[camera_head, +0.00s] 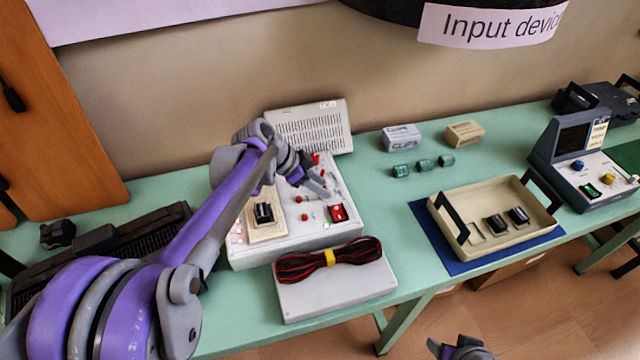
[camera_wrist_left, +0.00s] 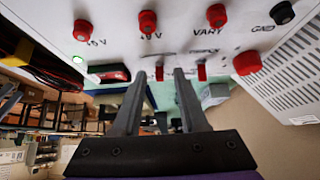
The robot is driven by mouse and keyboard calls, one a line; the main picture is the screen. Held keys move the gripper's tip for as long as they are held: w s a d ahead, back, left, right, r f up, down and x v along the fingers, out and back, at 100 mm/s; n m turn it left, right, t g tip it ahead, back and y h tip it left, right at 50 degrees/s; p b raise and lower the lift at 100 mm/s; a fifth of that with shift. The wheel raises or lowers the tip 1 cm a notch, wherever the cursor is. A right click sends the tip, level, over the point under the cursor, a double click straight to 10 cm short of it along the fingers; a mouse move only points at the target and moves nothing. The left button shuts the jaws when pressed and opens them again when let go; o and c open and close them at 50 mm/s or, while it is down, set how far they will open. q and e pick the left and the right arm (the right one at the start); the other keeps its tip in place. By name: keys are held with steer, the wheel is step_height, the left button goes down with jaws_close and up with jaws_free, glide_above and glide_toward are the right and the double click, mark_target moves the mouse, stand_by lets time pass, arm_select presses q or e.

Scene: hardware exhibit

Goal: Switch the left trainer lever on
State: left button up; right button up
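The trainer is a pale box (camera_head: 250,254) on the green bench, with red knobs, a red rocker switch (camera_head: 338,213) and a lit green lamp. My left gripper (camera_head: 322,189) reaches over its panel from the left. In the left wrist view, two small red levers stand on the panel: one lever (camera_wrist_left: 159,73) shows in the gap between my open fingertips, and another lever (camera_wrist_left: 202,72) lies to the right, outside the fingers. Contact with either lever cannot be told. In the head view my gripper partly covers this area. My right gripper (camera_head: 461,348) is at the bottom edge, its fingers unclear.
A black-and-red cable bundle (camera_head: 328,260) lies on a pale box in front of the trainer. A vented pale case (camera_head: 312,127) stands behind it. To the right are a beige tray (camera_head: 475,246) with black parts and a grey console (camera_head: 563,150). Bare bench lies between trainer and tray.

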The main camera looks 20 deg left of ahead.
arm_select(q)
steer(key=p+v, duration=0.1)
steer(key=v, duration=1)
stand_by(0.3)
steer(key=s+d+f+n+y+p, duration=0.1)
steer(key=s+f+n+y+p, duration=0.1)
steer(key=s, duration=0.5)
steer(key=s+d+f+n+y+p, duration=0.2)
steer(key=s+n, duration=0.3)
steer(key=s, duration=0.2)
steer(key=s+d+f+n+t+y+p, duration=0.1)
steer(key=s+f+n+y+p, duration=0.1)
steer(key=s+n, duration=0.2)
steer(key=shift+s+d, duration=0.2)
steer(key=shift+s, duration=0.75)
steer(key=shift+s+d, duration=0.2)
steer(key=shift+s, duration=0.75)
